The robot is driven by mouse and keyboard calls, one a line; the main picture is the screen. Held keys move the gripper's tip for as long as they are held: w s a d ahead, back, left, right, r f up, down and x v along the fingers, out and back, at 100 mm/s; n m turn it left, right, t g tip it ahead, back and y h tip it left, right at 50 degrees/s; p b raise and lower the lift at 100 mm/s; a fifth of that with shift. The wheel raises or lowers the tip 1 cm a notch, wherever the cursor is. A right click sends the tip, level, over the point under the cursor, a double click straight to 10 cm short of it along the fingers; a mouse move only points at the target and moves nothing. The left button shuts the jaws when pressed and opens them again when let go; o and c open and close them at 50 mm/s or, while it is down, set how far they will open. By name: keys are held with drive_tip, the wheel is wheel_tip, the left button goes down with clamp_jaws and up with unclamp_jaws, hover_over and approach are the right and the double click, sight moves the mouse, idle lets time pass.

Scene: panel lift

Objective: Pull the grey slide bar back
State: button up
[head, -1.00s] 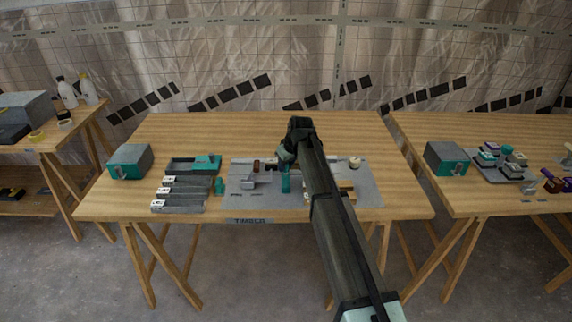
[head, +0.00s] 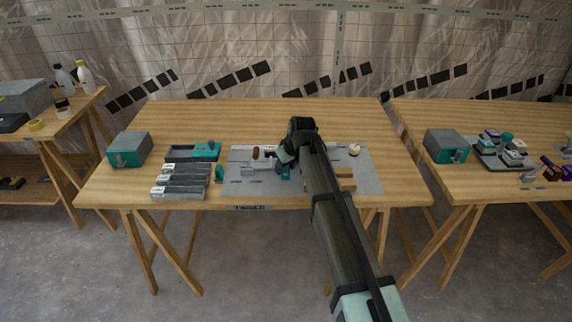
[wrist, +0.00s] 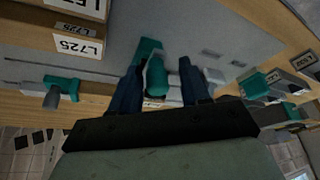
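The grey panel (head: 372,180) lies on the middle table. A grey bar-like part (head: 256,166) shows on its left half, beside my gripper in the head view; I cannot tell for sure that it is the slide bar. My gripper (head: 284,161) is low over the panel, next to a teal part (head: 285,174) that it partly hides. In the wrist view my gripper (wrist: 160,72) has its two dark blue fingers apart. A rounded teal piece (wrist: 156,78) shows between them, nearer the left finger, with pale grey blocks (wrist: 215,76) by the right finger. I see no clear grip.
On the panel stand a red-brown knob (head: 255,153), a white knob (head: 354,150) and a wooden block (head: 345,173). Grey labelled bars (head: 180,180), a teal-ended tray (head: 192,151) and a grey-teal box (head: 129,149) lie left. The table's back is clear.

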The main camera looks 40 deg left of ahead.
drive_tip(key=shift+o, duration=0.3)
drive_tip(key=shift+r, duration=0.15)
drive_tip(key=shift+r, duration=0.3)
drive_tip(key=w+v, duration=0.1)
drive_tip(key=v, duration=1.2)
drive_tip(key=shift+s, duration=0.5)
drive_tip(key=shift+d, duration=0.1)
